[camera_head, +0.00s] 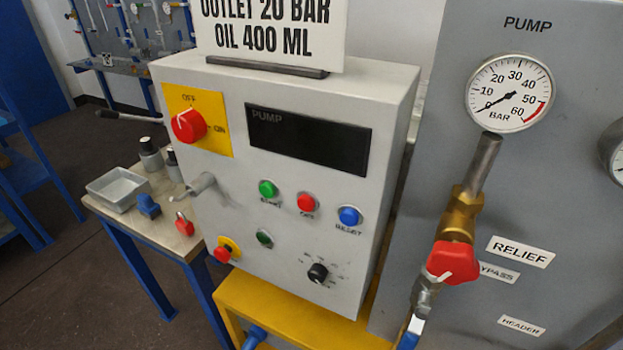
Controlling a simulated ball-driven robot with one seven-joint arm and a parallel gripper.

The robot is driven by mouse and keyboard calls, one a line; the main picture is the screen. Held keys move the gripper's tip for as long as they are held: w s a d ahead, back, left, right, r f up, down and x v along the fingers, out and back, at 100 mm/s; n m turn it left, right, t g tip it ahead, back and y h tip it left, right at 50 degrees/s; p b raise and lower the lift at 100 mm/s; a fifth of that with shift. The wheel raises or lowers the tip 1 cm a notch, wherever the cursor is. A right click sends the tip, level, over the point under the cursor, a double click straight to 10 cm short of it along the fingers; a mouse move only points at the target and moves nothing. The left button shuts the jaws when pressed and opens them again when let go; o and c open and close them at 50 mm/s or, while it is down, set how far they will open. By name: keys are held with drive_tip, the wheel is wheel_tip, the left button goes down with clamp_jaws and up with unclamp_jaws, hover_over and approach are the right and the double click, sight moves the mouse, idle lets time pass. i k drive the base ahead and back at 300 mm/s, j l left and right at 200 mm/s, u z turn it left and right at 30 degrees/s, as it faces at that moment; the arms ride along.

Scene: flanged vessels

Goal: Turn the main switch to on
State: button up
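The main switch is a red rotary knob (188,126) on a yellow plate (222,141) at the upper left of the grey control box (230,85). The plate reads OFF above the knob and ON to its right. The knob's white mark looks turned up toward OFF. Nothing touches the knob. My gripper does not show in the head view.
A dark PUMP display (308,140), several buttons and a black selector (318,272) share the box face. A grey part (198,186) juts out below the switch. A side table (140,222) holds small items. A gauge (508,93) and red valve handle (453,262) stand right.

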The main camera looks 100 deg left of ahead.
sight(188, 126)
drive_tip(key=u, duration=2.25)
